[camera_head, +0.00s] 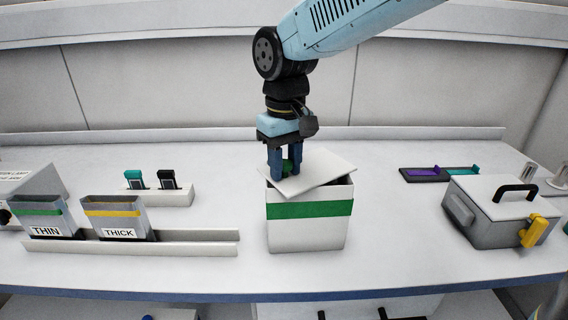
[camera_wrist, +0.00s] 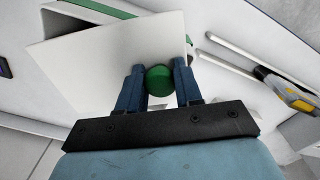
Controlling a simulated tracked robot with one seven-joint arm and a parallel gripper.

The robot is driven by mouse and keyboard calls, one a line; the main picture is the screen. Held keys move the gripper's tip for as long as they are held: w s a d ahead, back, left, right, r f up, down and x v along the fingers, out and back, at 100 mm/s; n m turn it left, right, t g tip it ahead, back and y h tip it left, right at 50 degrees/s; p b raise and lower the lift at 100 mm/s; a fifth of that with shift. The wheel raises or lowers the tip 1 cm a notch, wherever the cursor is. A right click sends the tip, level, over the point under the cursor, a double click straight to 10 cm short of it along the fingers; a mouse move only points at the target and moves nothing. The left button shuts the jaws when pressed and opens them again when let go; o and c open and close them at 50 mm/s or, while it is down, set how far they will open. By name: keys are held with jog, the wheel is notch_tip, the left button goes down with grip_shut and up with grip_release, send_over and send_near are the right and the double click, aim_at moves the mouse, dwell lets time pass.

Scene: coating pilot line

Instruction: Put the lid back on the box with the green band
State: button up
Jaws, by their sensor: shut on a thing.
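The white box with the green band (camera_head: 309,227) stands upright in the middle of the bench. My gripper (camera_head: 285,172) is above the left part of the lid, shut on the green knob. In the wrist view my gripper (camera_wrist: 158,82) has the round green knob (camera_wrist: 159,80) between its blue fingers. The lid (camera_wrist: 100,65) fills much of that view and hides most of the box.
Left of the box are rails with bins marked THIN (camera_head: 42,217) and THICK (camera_head: 115,217), and a small holder (camera_head: 160,196) behind. A grey case (camera_head: 500,212) with a yellow latch and a dark tray (camera_head: 422,176) are at right. Bench beside the box is clear.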

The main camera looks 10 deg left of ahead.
jog(key=o, duration=1.6)
jog(key=shift+r, duration=0.15)
jog(key=shift+r, duration=3.35)
jog(key=shift+c, duration=0.2)
grip_shut()
jog(key=shift+f, duration=2.1)
